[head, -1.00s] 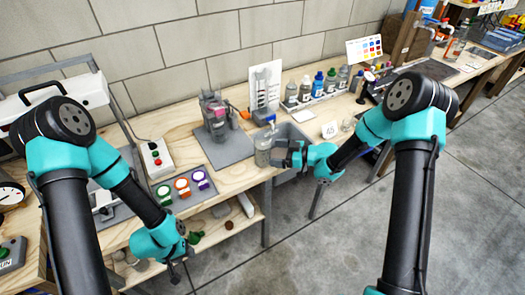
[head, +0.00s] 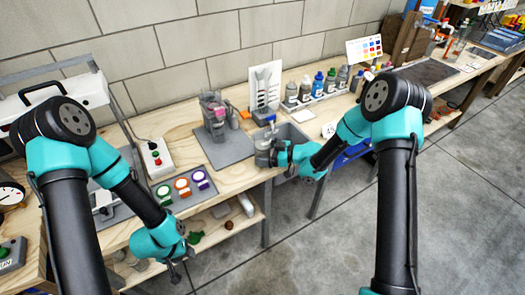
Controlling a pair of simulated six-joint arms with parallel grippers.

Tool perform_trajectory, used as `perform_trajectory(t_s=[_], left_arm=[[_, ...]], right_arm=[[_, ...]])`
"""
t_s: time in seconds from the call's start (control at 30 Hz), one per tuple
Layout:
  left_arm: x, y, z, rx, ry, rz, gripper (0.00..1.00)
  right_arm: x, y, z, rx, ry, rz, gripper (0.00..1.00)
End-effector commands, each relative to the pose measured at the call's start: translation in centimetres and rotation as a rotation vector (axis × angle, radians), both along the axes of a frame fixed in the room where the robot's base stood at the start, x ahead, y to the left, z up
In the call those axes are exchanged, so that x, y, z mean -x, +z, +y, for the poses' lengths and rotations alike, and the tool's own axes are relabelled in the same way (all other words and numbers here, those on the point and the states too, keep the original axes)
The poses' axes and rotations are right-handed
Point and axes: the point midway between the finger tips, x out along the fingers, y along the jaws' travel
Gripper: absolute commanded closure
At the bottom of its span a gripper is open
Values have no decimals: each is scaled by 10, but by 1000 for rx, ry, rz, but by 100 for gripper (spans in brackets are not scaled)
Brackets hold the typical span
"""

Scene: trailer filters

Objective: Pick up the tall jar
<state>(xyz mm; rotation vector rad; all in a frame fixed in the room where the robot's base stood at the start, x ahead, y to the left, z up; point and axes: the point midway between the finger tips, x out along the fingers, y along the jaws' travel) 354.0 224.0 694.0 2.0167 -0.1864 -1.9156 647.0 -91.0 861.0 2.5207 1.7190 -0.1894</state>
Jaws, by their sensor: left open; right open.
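The tall jar (head: 263,147) looks like a clear, upright container with a blue top, at the front edge of the bench beside the grey sink basin. My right gripper (head: 271,155) is right at the jar, its fingers overlapping the jar's right side in the head view. It is open; whether the fingers touch the jar cannot be told. My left gripper (head: 181,268) is open and empty, low in front of the bench's lower shelf, well away from the jar.
A grey basin (head: 296,134) lies right behind my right gripper. A blender-like container (head: 214,115) stands on a grey mat. A row of bottles (head: 318,88) stands at the back. Green, orange and purple round pieces (head: 182,188) sit left. The floor in front is clear.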

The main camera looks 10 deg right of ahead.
Motion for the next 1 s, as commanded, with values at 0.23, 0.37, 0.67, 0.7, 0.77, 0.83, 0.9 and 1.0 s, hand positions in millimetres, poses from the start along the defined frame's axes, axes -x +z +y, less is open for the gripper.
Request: perform_trajectory(t_s=[0.23,0.37,0.67,0.7,0.77,0.83,0.9,1.0], left_arm=[[0,0,0,0,0,0,57],[0,0,0,0,0,0,57],[0,0,0,0,0,0,57],[0,0,0,0,0,0,57],[0,0,0,0,0,0,57],[0,0,0,0,0,0,57],[0,0,0,0,0,0,57],[0,0,0,0,0,0,57]], right_arm=[[0,0,0,0,0,0,19],[0,0,0,0,0,0,32],[0,0,0,0,0,0,60],[0,0,0,0,0,0,64],[0,0,0,0,0,0,70],[0,1,0,-1,0,-1,72],[0,1,0,-1,0,-1,72],[0,1,0,-1,0,-1,72]])
